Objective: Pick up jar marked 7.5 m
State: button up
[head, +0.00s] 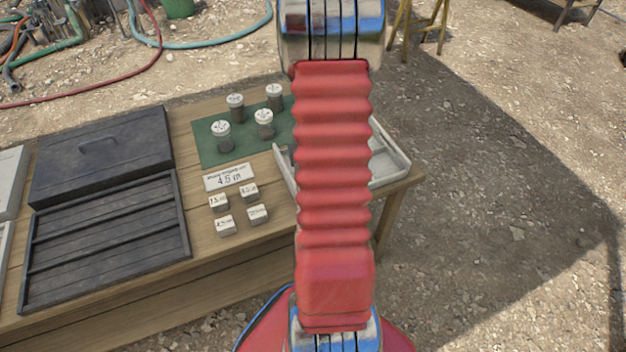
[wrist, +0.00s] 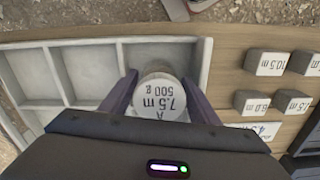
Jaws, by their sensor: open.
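The jar marked 7.5 m (wrist: 160,103) shows in the wrist view with a pale round lid that reads "A 7.5 m 500 g". My gripper (wrist: 160,76) is open, with one dark purple finger on each side of the jar. I cannot tell whether the fingers touch it. The jar appears at the right-hand compartment of a pale divided tray (wrist: 82,78); its base is hidden. In the head view my red arm covers the gripper, the jar and the middle of the tray (head: 396,160).
Several other lidded jars (head: 264,120) stand on a green mat (head: 245,145) on the wooden table (head: 185,232). A 4.5 m card (head: 230,177) and small labelled blocks (head: 225,223) lie near it. A black ridged case (head: 105,240) is at left.

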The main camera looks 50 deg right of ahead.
dwell(0.5)
jog(key=c, duration=1.2)
